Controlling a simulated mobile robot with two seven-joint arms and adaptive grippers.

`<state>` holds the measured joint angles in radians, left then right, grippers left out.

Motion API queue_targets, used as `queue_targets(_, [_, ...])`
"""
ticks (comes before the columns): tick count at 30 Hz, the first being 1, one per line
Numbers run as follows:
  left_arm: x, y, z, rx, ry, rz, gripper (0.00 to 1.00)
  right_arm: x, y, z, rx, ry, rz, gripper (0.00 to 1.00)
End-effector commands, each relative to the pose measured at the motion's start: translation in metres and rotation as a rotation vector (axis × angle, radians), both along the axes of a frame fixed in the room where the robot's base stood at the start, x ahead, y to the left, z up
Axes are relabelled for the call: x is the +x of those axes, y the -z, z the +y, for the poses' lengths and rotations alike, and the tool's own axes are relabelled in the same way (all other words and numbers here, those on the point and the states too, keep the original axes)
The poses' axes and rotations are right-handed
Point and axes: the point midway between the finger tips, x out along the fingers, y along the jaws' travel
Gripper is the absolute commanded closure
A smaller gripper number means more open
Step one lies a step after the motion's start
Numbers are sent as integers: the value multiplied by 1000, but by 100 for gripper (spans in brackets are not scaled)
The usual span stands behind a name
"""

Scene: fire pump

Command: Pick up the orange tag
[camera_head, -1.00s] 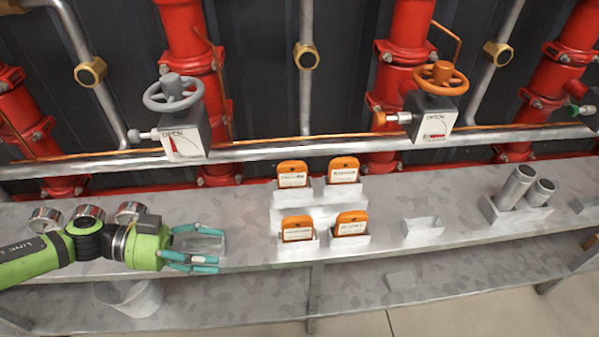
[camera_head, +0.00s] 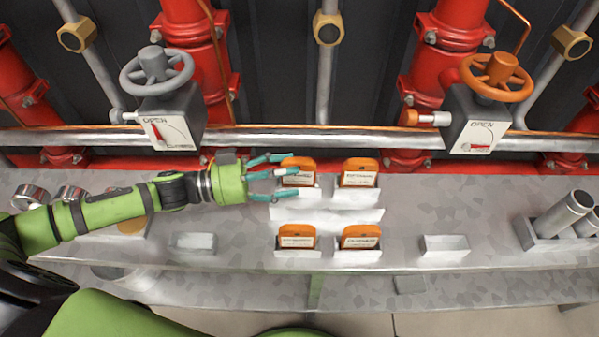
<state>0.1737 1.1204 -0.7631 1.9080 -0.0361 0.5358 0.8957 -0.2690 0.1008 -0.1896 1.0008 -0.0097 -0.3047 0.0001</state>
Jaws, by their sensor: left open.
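Several orange tags with white labels stand in small grey holders on the grey shelf. The back left tag (camera_head: 301,164) is partly hidden behind the fingers of my left gripper (camera_head: 285,177). The back right tag (camera_head: 360,171), the front left tag (camera_head: 297,236) and the front right tag (camera_head: 360,237) stand clear of it. My left gripper is open, with its teal fingers pointing right at the back left tag. I cannot tell whether they touch it. My right gripper does not show.
A grey handwheel valve (camera_head: 157,72) and an orange handwheel valve (camera_head: 497,78) are on the pipes behind. An empty grey holder (camera_head: 445,245) is at right, another (camera_head: 193,242) at left. Gauges (camera_head: 30,196) lie left.

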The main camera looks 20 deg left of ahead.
Motion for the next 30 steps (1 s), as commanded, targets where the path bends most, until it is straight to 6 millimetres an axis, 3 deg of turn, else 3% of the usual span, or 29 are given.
queue_targets(6, [12, 0, -24, 0, 0, -1, 33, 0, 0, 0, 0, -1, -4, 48])
queue_targets(13, [13, 0, -25, 2, -1, 0, 33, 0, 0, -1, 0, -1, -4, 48])
queue_targets(14, [13, 0, -25, 2, -1, 1, 37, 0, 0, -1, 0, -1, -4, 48])
queue_targets(18, [13, 0, -25, 2, 0, 0, 93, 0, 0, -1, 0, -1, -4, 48])
queue_targets(19, [13, 0, -25, 1, 0, 0, 100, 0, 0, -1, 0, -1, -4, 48])
queue_targets(30, [11, 1, -26, 0, 3, 2, 100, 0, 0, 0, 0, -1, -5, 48])
